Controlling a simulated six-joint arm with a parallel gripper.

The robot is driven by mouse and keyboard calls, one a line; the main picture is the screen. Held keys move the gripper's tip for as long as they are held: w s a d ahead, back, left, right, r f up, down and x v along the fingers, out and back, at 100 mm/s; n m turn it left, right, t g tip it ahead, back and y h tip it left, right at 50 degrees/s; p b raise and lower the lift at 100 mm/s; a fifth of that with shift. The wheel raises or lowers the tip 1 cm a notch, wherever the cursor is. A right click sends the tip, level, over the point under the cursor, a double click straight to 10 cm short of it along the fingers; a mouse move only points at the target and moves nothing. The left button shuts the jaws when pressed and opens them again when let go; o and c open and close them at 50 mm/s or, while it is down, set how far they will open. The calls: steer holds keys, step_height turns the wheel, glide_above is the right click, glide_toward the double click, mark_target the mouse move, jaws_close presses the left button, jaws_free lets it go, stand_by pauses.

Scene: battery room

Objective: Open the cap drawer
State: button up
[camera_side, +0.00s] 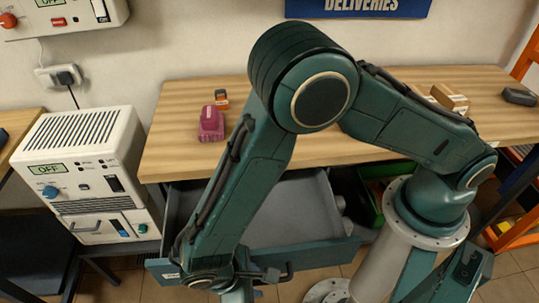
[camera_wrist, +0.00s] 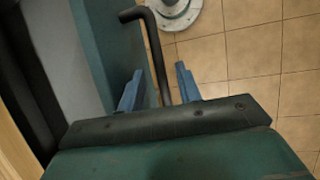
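The drawer (camera_side: 290,236) under the wooden workbench stands pulled well out, its grey inside showing in the side view. Its teal front panel (camera_side: 325,252) has a black bar handle (camera_wrist: 157,48), which also shows low in the side view (camera_side: 287,271). The front's left part is hidden behind my arm. In the wrist view my gripper (camera_wrist: 159,68) has its two blue fingers apart, one on each side of the handle bar. Gaps show between the bar and both fingers. In the side view the fingers are hard to make out beside the drawer front.
On the workbench (camera_side: 185,150) are a magenta object (camera_side: 211,124), a small orange-and-dark item (camera_side: 221,97) and a cardboard box (camera_side: 449,98). A white powered unit (camera_side: 85,165) stands left of the drawer. A green bin (camera_side: 368,203) sits right of it. Tiled floor lies in front.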

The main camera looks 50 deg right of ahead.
jaws_close()
steer(key=s+a, duration=0.3)
steer(key=shift+s+a, duration=0.15)
stand_by(0.4)
jaws_free()
steer(key=v, duration=1.4)
